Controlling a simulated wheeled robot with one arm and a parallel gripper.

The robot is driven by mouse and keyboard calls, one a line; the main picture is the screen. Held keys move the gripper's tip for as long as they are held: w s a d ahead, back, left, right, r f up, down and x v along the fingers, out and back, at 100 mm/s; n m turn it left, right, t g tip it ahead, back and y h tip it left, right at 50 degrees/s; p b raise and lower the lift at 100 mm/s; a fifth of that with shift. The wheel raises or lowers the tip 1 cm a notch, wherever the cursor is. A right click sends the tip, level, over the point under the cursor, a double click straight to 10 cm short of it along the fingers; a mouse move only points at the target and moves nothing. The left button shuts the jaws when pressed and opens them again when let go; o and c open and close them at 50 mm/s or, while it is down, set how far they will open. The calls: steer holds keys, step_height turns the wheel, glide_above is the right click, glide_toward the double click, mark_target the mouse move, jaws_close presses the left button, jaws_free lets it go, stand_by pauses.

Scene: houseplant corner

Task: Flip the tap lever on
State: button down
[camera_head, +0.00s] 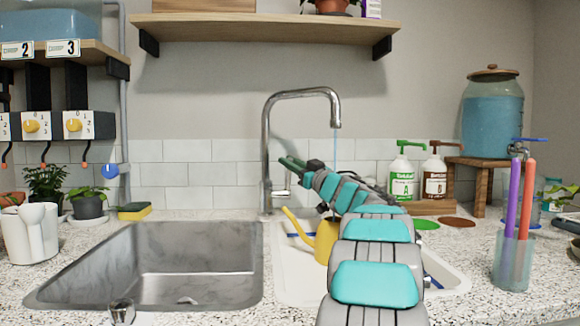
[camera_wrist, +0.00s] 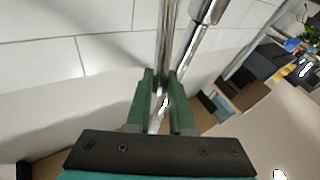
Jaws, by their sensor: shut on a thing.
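The chrome tap (camera_head: 266,135) stands behind the sinks with its spout arching right. A thin bluish stream of water (camera_head: 335,146) falls from the spout. The tap lever (camera_head: 280,193) sits at the right side of the tap's column, low down, partly hidden by my arm. My gripper (camera_head: 286,161) has its green fingers beside the column, at the lever. In the wrist view, my gripper (camera_wrist: 160,78) is shut with chrome metal between its fingers. It appears to be the lever; the exact contact is hard to make out.
A steel sink (camera_head: 180,265) lies left and a white basin (camera_head: 290,285) right, with a yellow watering can (camera_head: 326,240) below my arm. Pump bottles (camera_head: 402,178), a cup with tall sticks (camera_head: 512,262) and a water jar (camera_head: 492,115) are right. A shelf (camera_head: 265,28) hangs above.

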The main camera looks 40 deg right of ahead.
steer(key=c, duration=0.8)
jaws_free()
step_height(320, 180, up, 4)
steer(key=shift+f+p, duration=0.25)
steer(key=shift+p, duration=0.25)
steer(key=shift+s+a+r, duration=0.1)
steer(key=shift+s+a, duration=0.05)
steer(key=s+a+r, duration=0.1)
steer(key=s+a, duration=0.9)
steer(key=s, duration=0.2)
